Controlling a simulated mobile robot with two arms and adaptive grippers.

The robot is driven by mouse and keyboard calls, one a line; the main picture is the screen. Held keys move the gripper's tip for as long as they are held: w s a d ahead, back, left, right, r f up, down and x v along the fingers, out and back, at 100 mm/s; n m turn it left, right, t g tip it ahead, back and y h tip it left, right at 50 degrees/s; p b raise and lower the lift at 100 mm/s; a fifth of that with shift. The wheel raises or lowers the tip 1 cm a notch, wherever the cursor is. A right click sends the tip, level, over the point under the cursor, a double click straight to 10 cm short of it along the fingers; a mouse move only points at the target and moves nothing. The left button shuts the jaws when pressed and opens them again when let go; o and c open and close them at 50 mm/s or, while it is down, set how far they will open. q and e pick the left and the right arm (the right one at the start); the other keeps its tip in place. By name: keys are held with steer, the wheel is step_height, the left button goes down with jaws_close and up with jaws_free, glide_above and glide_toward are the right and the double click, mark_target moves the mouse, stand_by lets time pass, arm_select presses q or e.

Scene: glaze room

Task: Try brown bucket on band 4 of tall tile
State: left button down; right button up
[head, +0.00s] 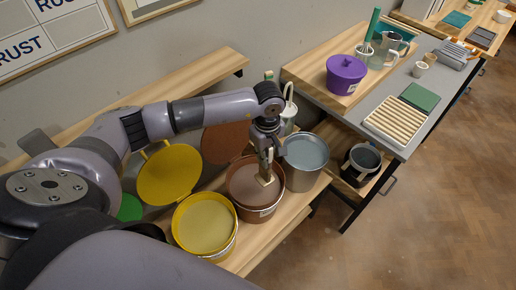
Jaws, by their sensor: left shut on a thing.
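The brown bucket (245,206) stands open on the low wooden bench, full of brown glaze, with a white label on its front. My left gripper (266,158) points down over it and is shut on a narrow pale piece that looks like the tall tile (265,181). The tile's lower end is at or in the brown glaze; I cannot tell how deep. Its bands are too small to make out. The gripper hides the tile's upper part. My right gripper is not in view.
A yellow bucket (205,232) stands close to the left and a grey bucket (305,168) close to the right. A yellow lid (169,175) and brown lid (226,142) lean behind. A grey table (352,114) at right carries a purple pot (345,75) and slatted rack (394,120).

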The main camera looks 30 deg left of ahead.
arm_select(q)
steer(key=s+d+r, duration=0.1)
steer(key=s+d, duration=0.1)
steer(key=d, duration=0.5)
steer(key=s+d+r, duration=0.1)
steer(key=s+d, duration=0.1)
steer(key=d, duration=0.6)
steer(key=shift+s+r, duration=0.15)
steer(key=shift+a, duration=0.1)
